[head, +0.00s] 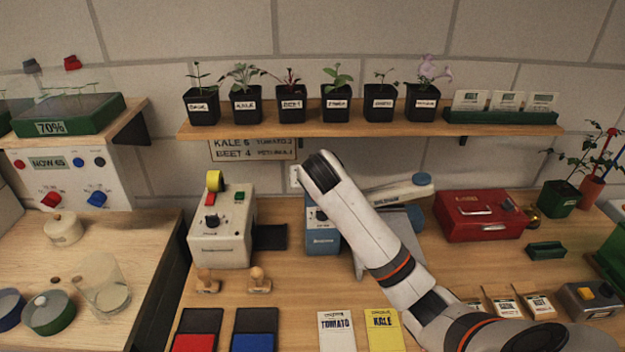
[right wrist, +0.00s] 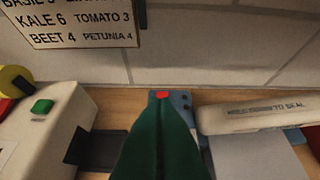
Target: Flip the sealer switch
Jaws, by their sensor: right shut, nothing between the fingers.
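The sealer is a blue box (head: 322,241) with a pale lever arm (head: 398,192), standing mid-table behind the seed packets. My right arm crosses in front of it and hides part of it. In the right wrist view the sealer's blue top (right wrist: 183,103) shows a red switch (right wrist: 162,95) just beyond my fingertips. My right gripper (right wrist: 161,104) has dark green fingers, shut and empty, pointing at the switch. I cannot tell whether they touch it. The lever arm (right wrist: 250,115) lies to the right. In the head view the right fingers are hidden. My left gripper is not in view.
A cream machine (head: 222,228) with a yellow roll and a green button stands left of the sealer. A red box (head: 480,216) is on the right. A shelf (head: 290,128) with potted seedlings runs above. Seed packets (head: 337,331) lie at the front.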

